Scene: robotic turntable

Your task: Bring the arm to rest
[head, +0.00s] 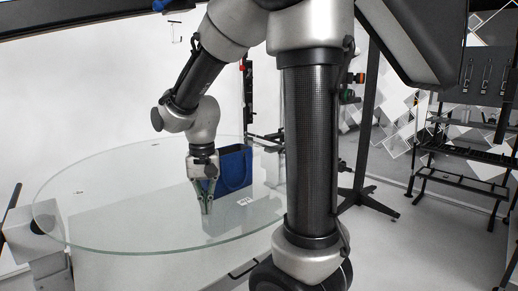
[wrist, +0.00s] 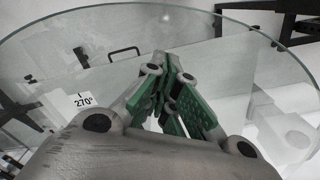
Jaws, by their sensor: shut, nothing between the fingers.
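My gripper (head: 206,209) points down over the round glass turntable (head: 110,240) in the head view. Its green-padded fingers are together and empty, and the fingertips look close to the glass; I cannot tell the exact gap. In the wrist view my gripper (wrist: 164,55) shows its fingers meeting, with only the glass top (wrist: 225,50) beyond them. My arm is bent, coming down from the top of the head view.
A blue bag (head: 235,170) stands on the turntable just behind and right of my gripper. A white label reading 270° (wrist: 82,100) is on the glass. A grey box-shaped unit (head: 35,232) stands at the left rim. Black racks (head: 465,150) stand at the right.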

